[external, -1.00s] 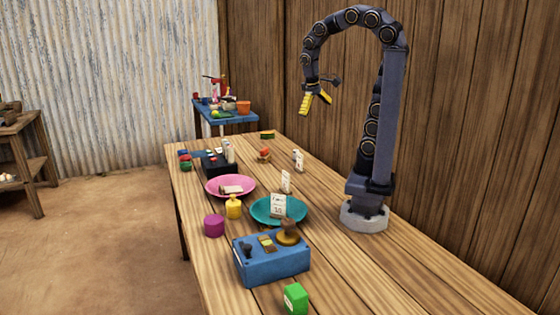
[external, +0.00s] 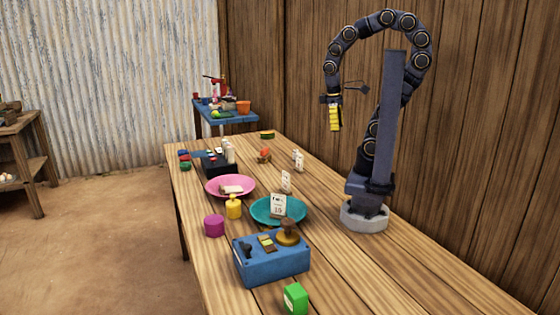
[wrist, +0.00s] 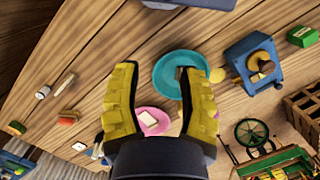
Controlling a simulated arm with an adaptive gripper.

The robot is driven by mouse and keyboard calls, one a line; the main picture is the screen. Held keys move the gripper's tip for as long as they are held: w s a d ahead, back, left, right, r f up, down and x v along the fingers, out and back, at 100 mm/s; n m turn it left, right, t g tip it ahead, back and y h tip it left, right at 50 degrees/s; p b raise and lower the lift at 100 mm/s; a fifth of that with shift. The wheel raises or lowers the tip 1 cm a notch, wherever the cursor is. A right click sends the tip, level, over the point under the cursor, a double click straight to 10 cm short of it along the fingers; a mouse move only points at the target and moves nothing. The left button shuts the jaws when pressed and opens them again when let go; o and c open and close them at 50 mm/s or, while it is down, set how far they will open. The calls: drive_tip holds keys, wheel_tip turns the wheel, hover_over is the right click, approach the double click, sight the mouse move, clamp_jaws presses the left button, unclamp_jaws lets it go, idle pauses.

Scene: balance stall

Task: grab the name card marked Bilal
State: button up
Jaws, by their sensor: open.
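Several white cards stand on the wooden table in the external view. One card (external: 278,206) stands at the teal plate and appears to show a "15". Another card (external: 286,182) stands just behind that plate, and a further card (external: 299,160) is farther back. Their writing is too small to read, so I cannot tell which is marked Bilal. My gripper (external: 335,118) hangs well above the table, pointing down. In the wrist view my gripper (wrist: 157,70) has its yellow fingers spread, with nothing held between them.
The teal plate (external: 262,218) and pink plate (external: 214,191) lie mid-table. A yellow bottle (external: 233,208), purple pot (external: 214,226), blue box (external: 272,266) and green block (external: 295,298) stand nearer the camera. A black box (external: 217,168) is at the far left.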

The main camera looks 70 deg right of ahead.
drive_tip(key=m+t, duration=0.2)
drive_tip(key=m, duration=0.7)
hover_over(299, 169)
drive_tip(key=d, duration=0.1)
wheel_tip(299, 169, down, 21)
drive_tip(key=shift+s, duration=0.25)
drive_tip(key=shift+w+a+f, duration=0.15)
drive_tip(key=shift+f, duration=1.1)
drive_tip(key=shift+w+a+f, duration=0.1)
drive_tip(key=shift+f, duration=1.15)
clamp_jaws()
